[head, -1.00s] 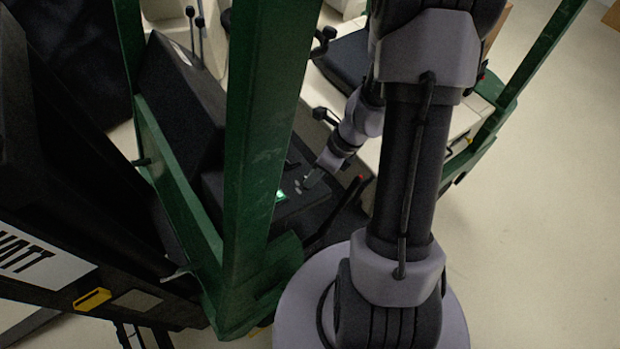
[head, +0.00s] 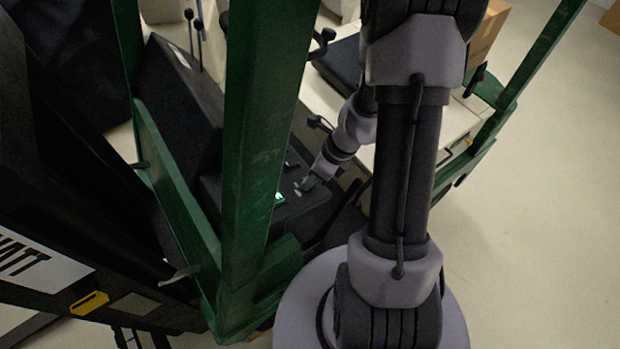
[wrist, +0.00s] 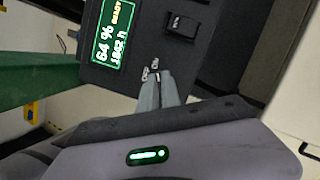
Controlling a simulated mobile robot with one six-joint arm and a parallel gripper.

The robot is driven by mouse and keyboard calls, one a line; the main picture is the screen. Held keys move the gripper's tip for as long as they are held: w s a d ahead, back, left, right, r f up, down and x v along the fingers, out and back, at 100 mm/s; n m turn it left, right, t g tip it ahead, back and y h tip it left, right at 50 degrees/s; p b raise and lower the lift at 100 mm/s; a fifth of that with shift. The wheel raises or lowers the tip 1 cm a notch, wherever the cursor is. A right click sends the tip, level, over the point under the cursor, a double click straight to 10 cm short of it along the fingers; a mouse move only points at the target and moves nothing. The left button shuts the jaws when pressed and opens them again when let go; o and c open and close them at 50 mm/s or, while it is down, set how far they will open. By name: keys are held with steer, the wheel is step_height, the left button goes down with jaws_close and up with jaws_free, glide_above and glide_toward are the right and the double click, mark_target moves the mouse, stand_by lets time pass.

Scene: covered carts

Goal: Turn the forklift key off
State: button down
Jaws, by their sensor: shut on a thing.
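The forklift's dark control panel (head: 298,207) lies behind the green upright in the head view. The small metal key (wrist: 154,65) shows in the wrist view on the panel, below a lit display (wrist: 112,31) reading "64 %" and "READY". My gripper (wrist: 157,80) is shut on the key, and its fingertips hide part of it. I cannot tell the key's exact angle. In the head view my gripper (head: 306,184) is at the panel, right of the glowing green display (head: 279,197), and the key is too small to make out clearly.
A green upright post (head: 265,110) stands close left of my arm. A black rocker switch (wrist: 182,24) sits near the key. A seat (head: 340,65) and a cardboard box (head: 487,32) are farther back. The floor at right is clear.

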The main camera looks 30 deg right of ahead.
steer(key=n+g+y+b, duration=0.1)
steer(key=n, duration=0.4)
steer(key=shift+w+d+n, duration=0.1)
steer(key=shift+w+n, duration=0.05)
steer(key=shift+n, duration=0.25)
steer(key=n+g, duration=0.1)
steer(key=n, duration=0.2)
steer(key=n+g+b, duration=0.1)
steer(key=n, duration=0.2)
steer(key=shift+w+y+b, duration=0.1)
steer(key=shift+y+b, duration=0.2)
steer(key=shift+n, duration=0.3)
steer(key=c, duration=1.6)
jaws_free()
steer(key=shift+o, duration=0.2)
steer(key=p+v, duration=0.1)
steer(key=v, duration=1.6)
steer(key=shift+r, duration=0.2)
